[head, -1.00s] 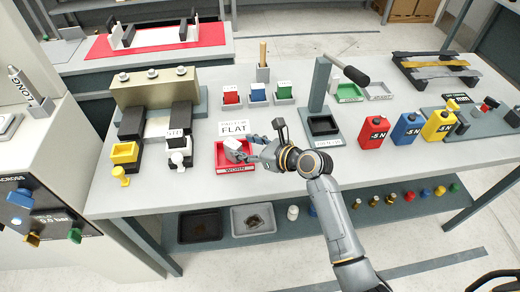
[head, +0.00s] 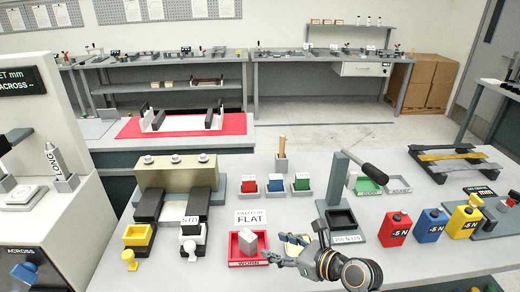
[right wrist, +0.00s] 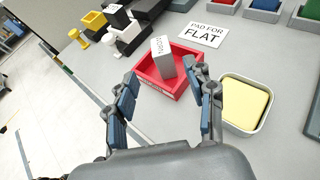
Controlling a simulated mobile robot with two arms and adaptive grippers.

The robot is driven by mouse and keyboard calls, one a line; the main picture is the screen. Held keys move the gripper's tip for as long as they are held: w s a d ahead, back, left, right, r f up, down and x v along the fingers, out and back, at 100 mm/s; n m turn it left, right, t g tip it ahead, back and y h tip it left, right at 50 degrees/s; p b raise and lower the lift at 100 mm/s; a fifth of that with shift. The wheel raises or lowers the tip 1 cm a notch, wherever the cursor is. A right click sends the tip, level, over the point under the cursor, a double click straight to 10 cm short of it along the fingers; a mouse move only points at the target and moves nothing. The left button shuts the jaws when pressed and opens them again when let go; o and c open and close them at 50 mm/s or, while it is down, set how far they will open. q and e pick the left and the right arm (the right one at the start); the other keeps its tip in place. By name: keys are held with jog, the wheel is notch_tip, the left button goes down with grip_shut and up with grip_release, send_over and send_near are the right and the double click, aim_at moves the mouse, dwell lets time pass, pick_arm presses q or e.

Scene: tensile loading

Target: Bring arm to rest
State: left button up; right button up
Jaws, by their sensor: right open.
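My right gripper (head: 284,250) is open and empty, in front and to the right of the red tray (head: 233,262) labelled WORN. A pale grey block (head: 248,242) stands in that tray, leaning slightly. In the right wrist view the open fingers (right wrist: 165,78) show in front of the block (right wrist: 162,58) and the red tray (right wrist: 181,92), with nothing between the pads. The block seems clear of both fingers. My left gripper is not in view.
A metal tin with a yellow pad (right wrist: 245,105) stands right of the red tray, close to my right finger. The PAD FOR FLAT card (head: 251,218) lies behind. A grey upright post (head: 338,178) and red, blue and yellow canisters (head: 394,228) stand to the right.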

jog(key=s+d+f+n+g+h, duration=0.2)
jog(key=s+d+f+n+h, duration=0.15)
jog(key=s+n, duration=0.55)
jog(key=s+d+f+n+g+h, duration=0.25)
jog(key=s+d+n, duration=0.25)
jog(key=s+n, duration=0.45)
jog(key=s+d+f+n+g+h, duration=0.1)
jog(key=s+d+f+n+h, duration=0.25)
jog(key=s+n, duration=0.55)
notch_tip(320, 180, down, 28)
jog(key=s+n+g+b, duration=0.1)
jog(key=n+g+b, duration=0.1)
jog(key=s+d+f, duration=0.1)
jog(key=s+f, duration=0.7)
jog(key=f, duration=0.1)
jog(key=s+d+f+b, duration=0.1)
jog(key=s+d+f, duration=0.1)
jog(key=s+f, duration=0.7)
jog(key=shift+d+f+g+b, duration=0.3)
jog(key=shift+g, duration=0.15)
